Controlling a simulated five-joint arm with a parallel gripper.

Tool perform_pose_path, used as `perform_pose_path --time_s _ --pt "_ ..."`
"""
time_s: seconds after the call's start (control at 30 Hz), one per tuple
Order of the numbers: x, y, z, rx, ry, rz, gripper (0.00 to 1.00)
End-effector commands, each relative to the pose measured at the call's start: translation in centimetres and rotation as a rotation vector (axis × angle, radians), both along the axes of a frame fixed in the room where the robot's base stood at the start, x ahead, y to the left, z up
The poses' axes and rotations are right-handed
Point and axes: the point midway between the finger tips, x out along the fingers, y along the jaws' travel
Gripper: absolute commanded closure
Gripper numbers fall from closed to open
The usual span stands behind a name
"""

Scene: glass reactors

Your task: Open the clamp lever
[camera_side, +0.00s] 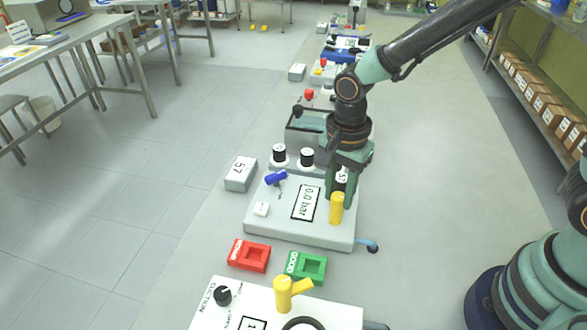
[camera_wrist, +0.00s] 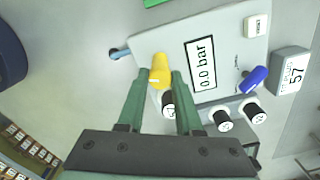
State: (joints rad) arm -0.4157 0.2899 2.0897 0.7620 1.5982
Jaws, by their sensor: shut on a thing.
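A yellow lever (camera_side: 337,208) stands at the right front of a white panel box (camera_side: 290,237). In the wrist view the yellow lever (camera_wrist: 160,70) sits between the two fingertips. My gripper (camera_side: 340,192) reaches down from above and is shut on the yellow lever; its fingers hide part of it. In the wrist view my gripper (camera_wrist: 161,74) shows both green fingers, one on each side of the lever. A blue lever (camera_side: 276,178) lies at the panel's back left; the wrist view also shows the blue lever (camera_wrist: 253,79). I cannot tell from labels which is the clamp lever.
A grey "57" block (camera_side: 241,174) stands left. Red (camera_side: 249,256) and green (camera_side: 306,266) blocks lie in front. Another panel with a yellow handle (camera_side: 284,292) is nearer.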

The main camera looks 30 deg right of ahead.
Motion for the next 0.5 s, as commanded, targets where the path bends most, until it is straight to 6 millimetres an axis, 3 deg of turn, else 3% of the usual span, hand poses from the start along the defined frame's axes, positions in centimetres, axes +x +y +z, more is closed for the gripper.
perform_pose_path --time_s 0.5 --pt "-0.02 -0.01 0.12 0.000 0.001 0.490 1.00"
